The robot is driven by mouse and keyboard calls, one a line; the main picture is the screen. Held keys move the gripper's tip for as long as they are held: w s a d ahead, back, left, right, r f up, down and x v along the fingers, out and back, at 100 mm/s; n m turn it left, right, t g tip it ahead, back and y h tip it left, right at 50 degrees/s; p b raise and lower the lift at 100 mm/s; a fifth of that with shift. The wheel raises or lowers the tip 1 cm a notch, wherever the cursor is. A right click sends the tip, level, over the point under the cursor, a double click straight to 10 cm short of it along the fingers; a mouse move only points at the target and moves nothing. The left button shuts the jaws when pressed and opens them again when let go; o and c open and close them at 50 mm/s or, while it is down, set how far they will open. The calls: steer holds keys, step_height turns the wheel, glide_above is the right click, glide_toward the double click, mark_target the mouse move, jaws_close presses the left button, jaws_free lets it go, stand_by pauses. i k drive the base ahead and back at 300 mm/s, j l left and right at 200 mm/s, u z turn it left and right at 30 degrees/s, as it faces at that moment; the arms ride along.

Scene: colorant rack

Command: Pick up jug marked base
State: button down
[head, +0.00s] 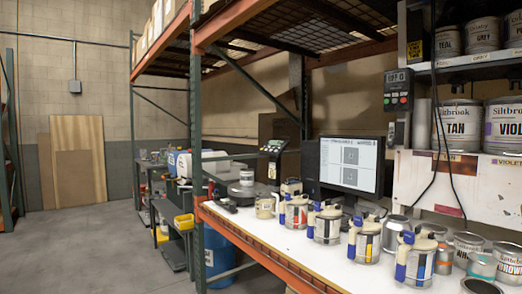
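Several clear jugs with cream tops and blue handles stand upright in a row on the white tabletop (300,252). The farthest jug (297,214) shows a reddish mark, the one after it (327,229) a dark and pale mark. A nearer jug (367,245) shows yellow and red, and the nearest jug (420,265) shows blue. Their lettering is too small to read, so I cannot tell which is marked base. My gripper is not in view.
Paint cans (509,262) and a glass jar (482,265) crowd the right end. A green rack post (197,150) stands at left; the floor (90,250) there is clear.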

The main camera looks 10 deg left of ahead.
mark_target(265, 196)
steer(key=i+j, duration=0.15)
steer(key=j, duration=0.3)
steer(key=i+j+z, duration=0.1)
steer(key=j, duration=0.3)
steer(key=i+j, duration=0.2)
steer(key=j, duration=0.25)
steer(key=i+j+z, duration=0.1)
steer(key=j, duration=0.35)
steer(key=i+j+z, duration=0.1)
steer(key=j, duration=0.35)
steer(key=i+j, duration=0.2)
steer(key=j, duration=0.3)
steer(key=i+j+z, duration=0.1)
steer(key=j, duration=0.35)
steer(key=i+j, duration=0.15)
steer(key=j, duration=0.35)
steer(key=i+j+z, duration=0.2)
steer(key=j+z, duration=0.15)
steer(key=j, duration=0.6)
steer(key=i+j+z, duration=0.1)
steer(key=j+z, duration=0.3)
steer(key=j, duration=0.55)
steer(key=j+z, duration=0.35)
steer(key=j, duration=0.6)
